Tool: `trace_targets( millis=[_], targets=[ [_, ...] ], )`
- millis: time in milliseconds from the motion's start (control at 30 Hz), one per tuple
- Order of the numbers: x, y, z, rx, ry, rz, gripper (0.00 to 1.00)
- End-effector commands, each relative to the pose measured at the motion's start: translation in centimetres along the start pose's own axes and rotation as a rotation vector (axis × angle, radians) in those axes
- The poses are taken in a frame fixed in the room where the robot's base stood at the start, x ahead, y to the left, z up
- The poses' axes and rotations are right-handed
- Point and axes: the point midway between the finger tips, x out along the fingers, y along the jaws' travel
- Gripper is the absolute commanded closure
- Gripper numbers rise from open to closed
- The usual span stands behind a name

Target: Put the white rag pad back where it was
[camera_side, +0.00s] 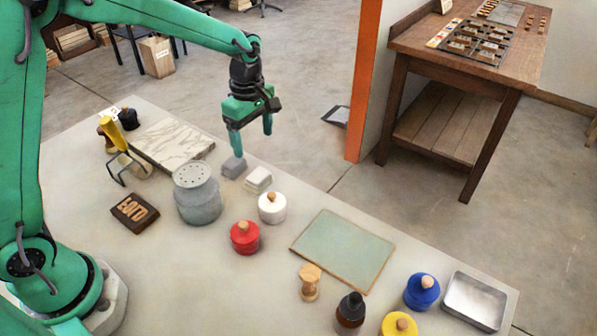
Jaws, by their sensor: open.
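A small white pad (258,179), which looks like the white rag pad, lies flat on the pale bench, right of a similar grey pad (233,168). My gripper (252,136) points down above and behind these two pads, its green fingers apart with nothing between them. The left finger's tip is close above the grey pad in the picture; I cannot tell whether it touches. The white pad is free of the gripper. No mark on the bench shows the white pad's earlier place.
A grey canister (198,194) stands left of the pads, with a white-lidded pot (272,207) and red pot (245,237) in front. A patterned board (160,143) lies behind left, a green-grey plate (343,250) right. The metal tray (475,301) is at far right.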

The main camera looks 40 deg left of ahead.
Motion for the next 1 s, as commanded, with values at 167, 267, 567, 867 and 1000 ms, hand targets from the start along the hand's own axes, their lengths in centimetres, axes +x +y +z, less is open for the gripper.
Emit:
trace_targets(
  millis=[167,267,567,867,1000],
  targets=[
    [-1.6,-0.9,-0.4,0.072,-0.002,0.027,0.22],
    [-3.1,-1.9,-0.8,0.151,-0.001,0.053,0.22],
    [-8.0,-6.6,-2.2,0.478,0.027,0.156,0.22],
    [-11.3,-12.0,-3.5,0.818,0.099,0.255,0.22],
    [-12.1,-14.6,-4.0,0.975,0.146,0.293,0.22]
  ],
)
